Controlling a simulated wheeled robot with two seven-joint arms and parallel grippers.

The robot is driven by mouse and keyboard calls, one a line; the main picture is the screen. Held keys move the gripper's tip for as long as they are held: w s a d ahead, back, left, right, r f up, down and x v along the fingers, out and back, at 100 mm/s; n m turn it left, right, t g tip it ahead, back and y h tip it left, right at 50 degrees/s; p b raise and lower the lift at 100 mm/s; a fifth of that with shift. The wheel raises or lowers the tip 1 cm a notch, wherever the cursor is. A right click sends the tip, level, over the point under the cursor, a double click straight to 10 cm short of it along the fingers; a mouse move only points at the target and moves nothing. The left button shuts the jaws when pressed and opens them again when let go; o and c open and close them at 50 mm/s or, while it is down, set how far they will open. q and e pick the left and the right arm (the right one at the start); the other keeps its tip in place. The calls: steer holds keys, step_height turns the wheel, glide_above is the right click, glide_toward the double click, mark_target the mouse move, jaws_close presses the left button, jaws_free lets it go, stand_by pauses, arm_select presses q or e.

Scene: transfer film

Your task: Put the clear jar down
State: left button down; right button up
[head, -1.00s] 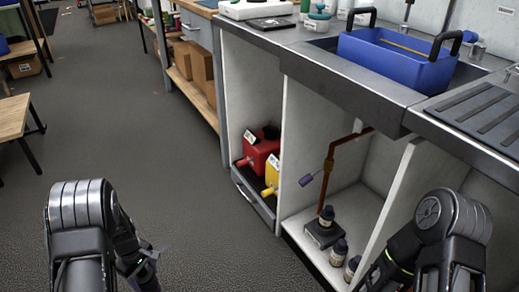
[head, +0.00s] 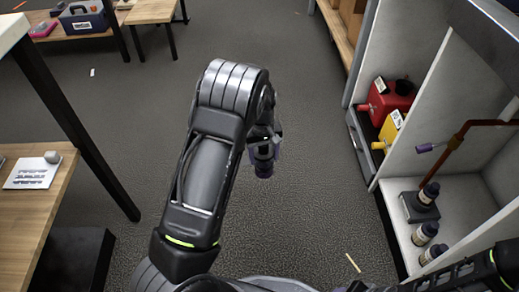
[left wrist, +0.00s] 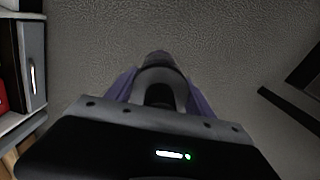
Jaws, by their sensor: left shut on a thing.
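My left gripper (head: 264,158) hangs over the dark floor near the middle of the head view, pointing down. In the left wrist view its purple fingers (left wrist: 160,95) are shut on a grey, partly see-through thing, which I take to be the clear jar (left wrist: 158,62). The gripper body hides much of the jar, and in the head view it is too small to make out clearly. No table or shelf surface shows directly under it. Part of my right arm shows at the lower right of the head view, but its gripper is out of view.
A wooden table (head: 30,225) with a white card stands at the left. An open cabinet (head: 470,210) at the right holds a red container (head: 388,102), a yellow container (head: 391,130) and small dark bottles (head: 425,234). Open floor (head: 310,120) lies between them.

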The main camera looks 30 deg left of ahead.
arm_select(q)
steer(key=w+d+r+m, duration=0.2)
steer(key=d+r+m, duration=0.2)
steer(key=r, duration=0.5)
steer(key=w+d+r+m, duration=0.3)
steer(key=d+r, duration=0.4)
steer(key=r, duration=0.3)
steer(key=shift+w+d+r+m, duration=0.2)
steer(key=shift+d+m, duration=0.2)
steer(key=shift+m, duration=0.3)
